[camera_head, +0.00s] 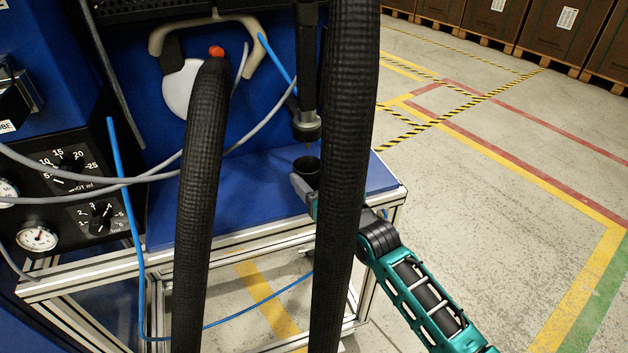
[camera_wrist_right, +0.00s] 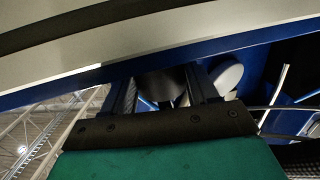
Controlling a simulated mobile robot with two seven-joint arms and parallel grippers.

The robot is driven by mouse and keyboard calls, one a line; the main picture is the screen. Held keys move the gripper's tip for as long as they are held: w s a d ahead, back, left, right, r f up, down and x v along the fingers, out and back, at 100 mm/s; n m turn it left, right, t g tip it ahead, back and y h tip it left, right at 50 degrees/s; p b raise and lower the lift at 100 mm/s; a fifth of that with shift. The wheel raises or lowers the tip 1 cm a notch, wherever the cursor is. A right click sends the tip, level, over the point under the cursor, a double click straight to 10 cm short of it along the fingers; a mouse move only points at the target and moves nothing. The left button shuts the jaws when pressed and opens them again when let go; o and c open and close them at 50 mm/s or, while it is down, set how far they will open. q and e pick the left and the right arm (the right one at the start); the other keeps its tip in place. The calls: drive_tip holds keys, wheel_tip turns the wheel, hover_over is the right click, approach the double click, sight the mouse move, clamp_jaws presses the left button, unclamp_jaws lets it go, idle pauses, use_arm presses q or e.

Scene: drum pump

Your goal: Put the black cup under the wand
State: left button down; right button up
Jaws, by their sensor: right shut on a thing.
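The black cup (camera_head: 306,166) is upright, with its open top facing up, over the blue bench top. The wand (camera_head: 307,122) hangs vertically, and its tip is above the cup in the head view, with a gap between them. My right gripper (camera_head: 304,188) is shut on the cup from the front. In the right wrist view the cup (camera_wrist_right: 163,84) shows as a dark shape between the fingers of my right gripper (camera_wrist_right: 163,92). A thick black hose hides part of my right gripper and wrist. My left gripper is not in view.
The blue bench top (camera_head: 235,205) has a metal frame edge. Two thick black hoses (camera_head: 205,160) cross in front of it. Gray and blue tubes run across to the left. A control panel (camera_head: 72,185) stands at left. Open floor lies at right.

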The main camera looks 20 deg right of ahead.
drive_tip(key=shift+f, duration=0.2)
drive_tip(key=o, duration=1.1)
drive_tip(key=shift+r, duration=0.1)
drive_tip(key=shift+r, duration=0.2)
drive_tip(key=f+p+v, duration=0.1)
drive_tip(key=p+v, duration=0.1)
drive_tip(key=v, duration=0.9)
drive_tip(key=s+a+f+g+h+p, duration=0.1)
drive_tip(key=s+f+g+p, duration=0.3)
drive_tip(key=s+f, duration=0.6)
drive_tip(key=s+g+h, duration=0.1)
drive_tip(key=s+g, duration=0.1)
drive_tip(key=s, duration=0.1)
drive_tip(key=shift+a, duration=0.15)
